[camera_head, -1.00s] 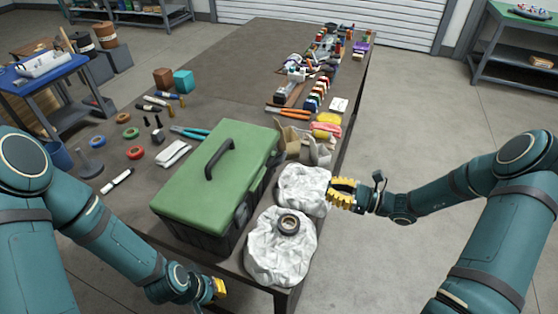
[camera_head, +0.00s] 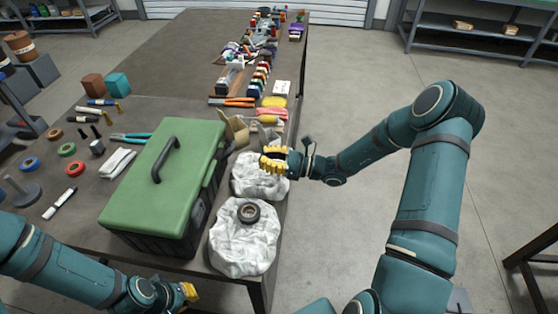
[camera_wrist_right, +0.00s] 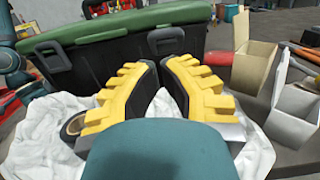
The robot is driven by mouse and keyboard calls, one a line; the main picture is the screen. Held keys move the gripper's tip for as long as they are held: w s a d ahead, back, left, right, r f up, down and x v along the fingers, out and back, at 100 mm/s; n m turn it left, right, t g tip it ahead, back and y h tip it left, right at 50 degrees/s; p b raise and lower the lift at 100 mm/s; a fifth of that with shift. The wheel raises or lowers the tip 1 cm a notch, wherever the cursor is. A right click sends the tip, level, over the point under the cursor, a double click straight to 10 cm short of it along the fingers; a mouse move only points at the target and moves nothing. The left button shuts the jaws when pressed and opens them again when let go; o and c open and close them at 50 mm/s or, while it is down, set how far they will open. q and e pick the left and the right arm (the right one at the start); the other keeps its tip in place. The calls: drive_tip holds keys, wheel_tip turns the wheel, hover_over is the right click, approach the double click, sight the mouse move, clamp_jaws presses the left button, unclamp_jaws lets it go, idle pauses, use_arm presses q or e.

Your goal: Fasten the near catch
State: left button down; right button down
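The toolbox (camera_head: 165,190) has a green lid, which looks closed, and a dark body. It stands along the table's right edge. In the right wrist view its long side shows two catches: a near catch (camera_wrist_right: 50,54) at left and a far catch (camera_wrist_right: 166,40) at centre. How firmly either sits is unclear. My right gripper (camera_head: 270,159) hangs above the far white bag, apart from the toolbox side. In the wrist view its yellow fingertips (camera_wrist_right: 159,64) nearly meet, with nothing between them. My left gripper (camera_head: 189,291) is low by the table's near edge, its opening unclear.
Two crumpled white bags (camera_head: 245,245) lie between the toolbox and the table's right edge; a dark roll (camera_head: 249,211) rests on the nearer one. Open cardboard boxes (camera_head: 235,128) stand beyond. Tools cover the table left of the toolbox.

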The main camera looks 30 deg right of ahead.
sight(233, 149)
use_arm(q)
drive_tip(key=shift+f+b, duration=0.35)
drive_tip(key=shift+f, duration=0.1)
use_arm(e)
drive_tip(key=x, duration=0.7)
drive_tip(key=shift+a, duration=0.15)
use_arm(q)
drive_tip(key=shift+r, duration=0.15)
